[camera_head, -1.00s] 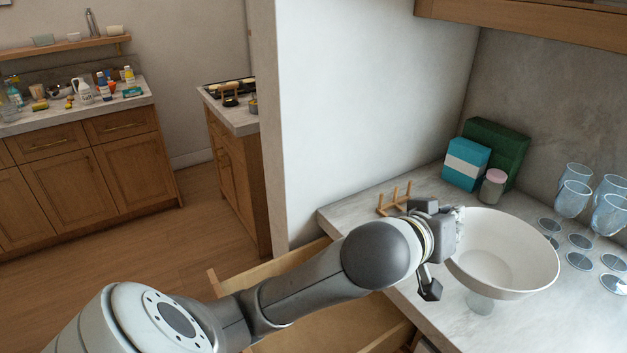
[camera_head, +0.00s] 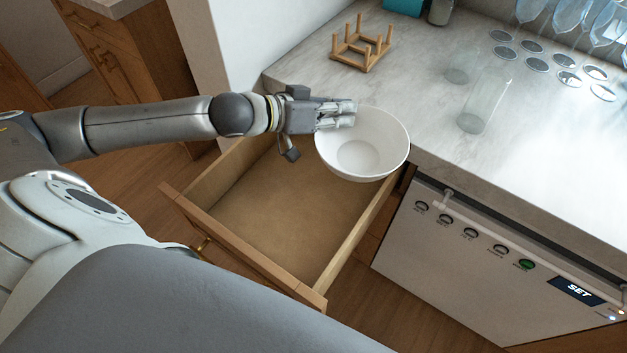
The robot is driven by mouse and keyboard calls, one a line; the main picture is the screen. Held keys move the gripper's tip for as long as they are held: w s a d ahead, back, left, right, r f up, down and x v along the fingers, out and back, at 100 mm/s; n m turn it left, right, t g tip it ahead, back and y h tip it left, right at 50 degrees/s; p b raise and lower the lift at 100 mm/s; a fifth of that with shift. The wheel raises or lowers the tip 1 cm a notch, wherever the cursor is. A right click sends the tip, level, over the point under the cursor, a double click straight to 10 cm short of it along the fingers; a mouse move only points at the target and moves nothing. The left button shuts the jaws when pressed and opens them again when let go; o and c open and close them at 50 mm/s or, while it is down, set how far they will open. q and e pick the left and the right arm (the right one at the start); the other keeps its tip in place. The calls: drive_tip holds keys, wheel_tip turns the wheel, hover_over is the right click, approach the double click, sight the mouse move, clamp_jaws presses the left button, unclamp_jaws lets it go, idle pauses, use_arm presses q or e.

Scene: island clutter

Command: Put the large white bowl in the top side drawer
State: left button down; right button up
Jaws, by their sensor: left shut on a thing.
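The large white bowl (camera_head: 370,157) is upright, held at its left rim by my left gripper (camera_head: 338,115), which is shut on it. The bowl appears over the far right corner of the open drawer, by the counter edge. The top side drawer (camera_head: 285,215) is pulled out and its visible floor is empty. The bowl and my left arm hide the drawer's far end. My right gripper is not in view.
A wooden rack (camera_head: 362,47), a clear glass (camera_head: 484,100) and several wine glasses (camera_head: 560,18) stand on the counter (camera_head: 420,95). A dishwasher (camera_head: 480,265) is right of the drawer.

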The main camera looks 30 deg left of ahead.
use_arm(q)
drive_tip(key=b, duration=0.2)
hover_over(320, 172)
drive_tip(key=s+a, duration=0.1)
drive_tip(key=s, duration=0.2)
wheel_tip(320, 172, down, 4)
drive_tip(key=f+b, duration=0.1)
drive_tip(key=f, duration=0.3)
drive_tip(key=a+f, duration=0.1)
drive_tip(key=f, duration=0.4)
drive_tip(key=f+b, duration=0.1)
drive_tip(key=f, duration=0.3)
drive_tip(key=shift+a+f+b, duration=0.25)
drive_tip(key=shift+b, duration=0.05)
drive_tip(key=shift+w+d, duration=0.4)
drive_tip(key=shift+w, duration=0.15)
drive_tip(key=shift+w+d, duration=0.95)
drive_tip(key=shift+w, duration=0.25)
drive_tip(key=shift+s+a+f, duration=0.1)
drive_tip(key=shift+f, duration=0.6)
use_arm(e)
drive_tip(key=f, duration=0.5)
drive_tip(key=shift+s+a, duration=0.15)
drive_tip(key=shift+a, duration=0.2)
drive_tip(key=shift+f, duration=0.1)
